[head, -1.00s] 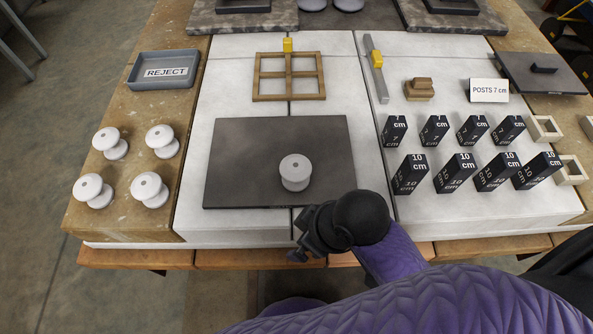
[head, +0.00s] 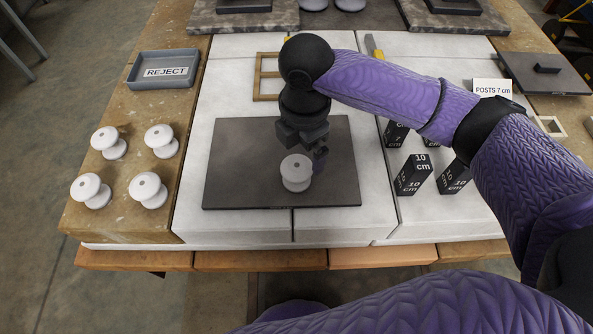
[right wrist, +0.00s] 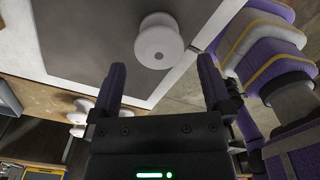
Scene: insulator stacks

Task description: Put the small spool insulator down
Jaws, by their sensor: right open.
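The small white spool insulator (head: 296,173) stands upright on the dark grey plate (head: 235,150), right of the plate's centre and near its front edge. My right gripper (head: 304,152) is just behind and above it, with one finger close to its right side. In the right wrist view the spool (right wrist: 158,43) appears beyond the two spread fingertips of the right gripper (right wrist: 161,65), with nothing held between them. Whether a finger touches the spool cannot be told. My left gripper is not in view.
Several similar white spools (head: 149,189) stand at the left. A grey REJECT tray (head: 162,83) is behind them. A wooden frame (head: 268,78) lies behind the plate, partly hidden by my right arm. Black 10 cm posts (head: 412,175) stand at the right, partly covered by the arm.

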